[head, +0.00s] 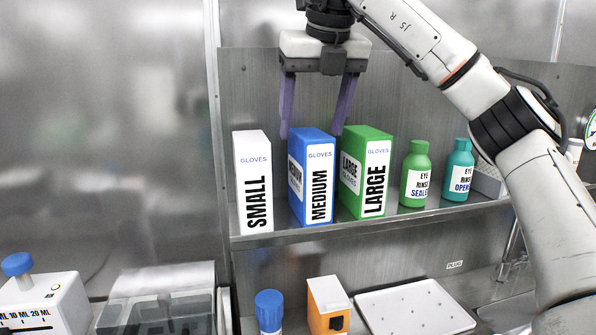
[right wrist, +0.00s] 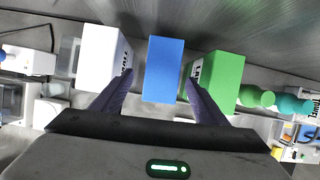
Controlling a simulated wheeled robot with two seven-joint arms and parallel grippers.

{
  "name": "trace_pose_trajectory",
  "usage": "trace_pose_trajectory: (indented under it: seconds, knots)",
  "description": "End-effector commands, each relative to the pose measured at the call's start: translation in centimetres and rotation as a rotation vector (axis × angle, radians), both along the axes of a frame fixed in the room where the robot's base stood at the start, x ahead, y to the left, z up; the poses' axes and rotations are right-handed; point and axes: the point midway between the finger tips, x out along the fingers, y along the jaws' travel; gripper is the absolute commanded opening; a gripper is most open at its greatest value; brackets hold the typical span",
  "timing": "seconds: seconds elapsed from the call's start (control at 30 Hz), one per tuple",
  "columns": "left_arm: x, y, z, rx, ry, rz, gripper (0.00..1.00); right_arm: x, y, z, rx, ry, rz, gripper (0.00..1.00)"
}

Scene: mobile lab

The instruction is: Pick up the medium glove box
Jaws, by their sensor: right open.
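The medium glove box (head: 318,180) is blue with a white label and stands upright on a metal shelf between the white small box (head: 254,185) and the green large box (head: 366,175). My right gripper (head: 312,134) is open above the medium box, its two purple fingers pointing down on either side of the box's top. In the right wrist view the blue box (right wrist: 163,68) lies between the fingers, with a gap on each side. The fingers are near the white and green boxes; whether they touch them I cannot tell. My left gripper is not in view.
A green eye rinse bottle (head: 415,175) and a teal one (head: 458,172) stand right of the boxes on the shelf (head: 400,215). Below are a blue-capped bottle (head: 269,312), an orange and white box (head: 328,305) and a white tray (head: 415,308). A metal wall stands behind.

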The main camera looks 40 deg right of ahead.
Motion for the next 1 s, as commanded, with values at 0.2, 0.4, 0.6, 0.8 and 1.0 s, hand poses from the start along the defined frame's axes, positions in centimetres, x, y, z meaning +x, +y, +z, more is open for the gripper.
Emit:
trace_pose_trajectory:
  seconds: [0.2, 0.4, 0.6, 0.8, 1.0]
  knots:
    - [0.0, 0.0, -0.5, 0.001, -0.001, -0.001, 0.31, 1.0, -0.5, -3.1, 0.001, 0.005, 0.001, 0.67]
    - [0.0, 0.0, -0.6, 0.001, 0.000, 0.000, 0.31, 1.5, -0.7, -4.5, 0.002, 0.001, 0.000, 0.67]
    - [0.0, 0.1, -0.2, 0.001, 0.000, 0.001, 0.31, 1.4, -1.1, -7.1, 0.001, 0.002, 0.000, 0.67]
    - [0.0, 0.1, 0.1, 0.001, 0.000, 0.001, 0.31, 2.2, -1.3, -9.2, 0.003, 0.001, 0.000, 0.67]
    - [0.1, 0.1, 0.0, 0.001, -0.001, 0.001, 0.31, 2.3, -1.4, -9.4, 0.002, 0.000, 0.000, 0.67]
